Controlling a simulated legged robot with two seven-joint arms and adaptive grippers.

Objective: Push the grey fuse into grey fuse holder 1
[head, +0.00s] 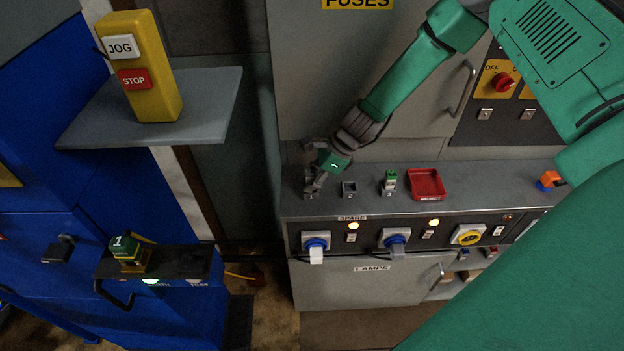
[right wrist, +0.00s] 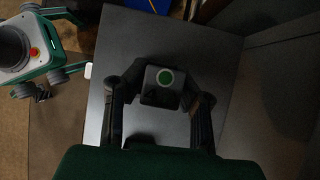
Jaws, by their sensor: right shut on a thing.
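My right gripper (head: 316,182) reaches down to the left end of the grey counter ledge. It also shows in the right wrist view (right wrist: 163,98), where its two fingers are shut on the grey fuse (right wrist: 163,96), a dark block with a round green spot on top. In the head view the fingers largely hide the fuse and whatever is at the left end holder spot, so I cannot tell how far it is seated. An open grey holder (head: 349,188) stands just to the right. Another holder with a green-and-white fuse (head: 389,181) stands further right. My left gripper is not in view.
A red tray (head: 427,183) sits on the ledge (head: 470,186) right of the holders. An orange-and-blue item (head: 548,180) is further right. Lamp switches (head: 316,243) are on the front below. A yellow JOG/STOP box (head: 142,70) stands on a shelf at left.

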